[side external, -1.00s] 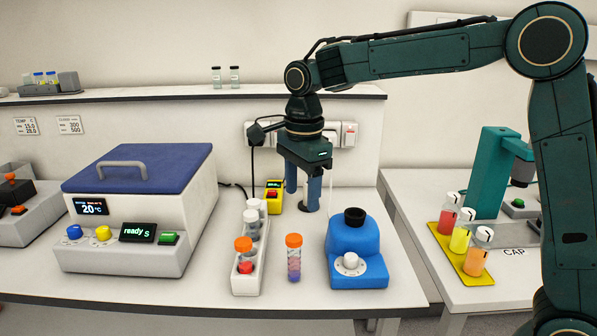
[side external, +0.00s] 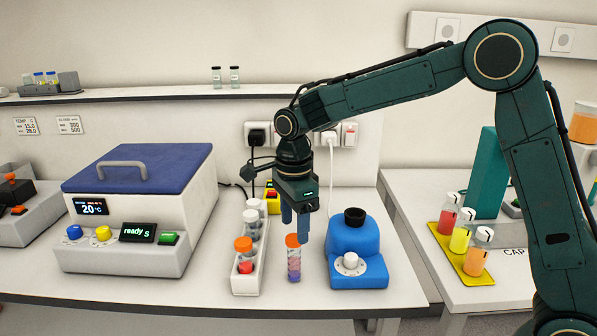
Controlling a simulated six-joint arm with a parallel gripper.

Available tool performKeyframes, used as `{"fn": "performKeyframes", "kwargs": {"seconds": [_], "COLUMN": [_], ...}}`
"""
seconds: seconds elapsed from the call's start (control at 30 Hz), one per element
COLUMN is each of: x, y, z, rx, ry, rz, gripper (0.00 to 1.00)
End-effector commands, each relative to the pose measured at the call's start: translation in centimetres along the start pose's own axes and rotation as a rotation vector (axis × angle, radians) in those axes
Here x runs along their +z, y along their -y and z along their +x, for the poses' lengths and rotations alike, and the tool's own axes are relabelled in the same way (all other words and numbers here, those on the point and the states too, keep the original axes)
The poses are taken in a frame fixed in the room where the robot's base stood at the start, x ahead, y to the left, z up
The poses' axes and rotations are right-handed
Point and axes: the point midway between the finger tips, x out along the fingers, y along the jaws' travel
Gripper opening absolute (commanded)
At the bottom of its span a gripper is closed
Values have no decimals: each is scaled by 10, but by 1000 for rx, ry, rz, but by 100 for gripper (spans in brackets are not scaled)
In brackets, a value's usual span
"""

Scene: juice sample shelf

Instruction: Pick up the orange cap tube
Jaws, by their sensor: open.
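An orange cap tube (side external: 294,265) with purple contents stands upright on the bench, between the white rack and the blue mixer. I cannot tell the exact depth between the fingers and the cap.
The blue mixer (side external: 357,256) with a black top stands close on the right. A centrifuge-like box (side external: 140,205) with a blue lid stands on the left. A yellow device (side external: 272,197) is behind. Capped juice bottles (side external: 461,236) stand on a yellow tray at right.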

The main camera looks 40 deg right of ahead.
Motion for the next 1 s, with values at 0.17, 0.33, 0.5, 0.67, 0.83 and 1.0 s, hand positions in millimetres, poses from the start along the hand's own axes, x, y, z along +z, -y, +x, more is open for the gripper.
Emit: {"fn": "performKeyframes", "kwargs": {"seconds": [0.17, 0.33, 0.5, 0.67, 0.83, 1.0], "x": [0, 0, 0, 0, 0, 0], "y": [0, 0, 0, 0, 1, 1], "z": [17, 21, 23, 35, 56, 70], "rx": [1, -1, 0, 2, 3, 0], "ry": [0, 1, 0, -1, -2, -1], "rz": [0, 0, 0, 0, 0, -1], "gripper": [57, 57, 57, 57, 57, 57]}}
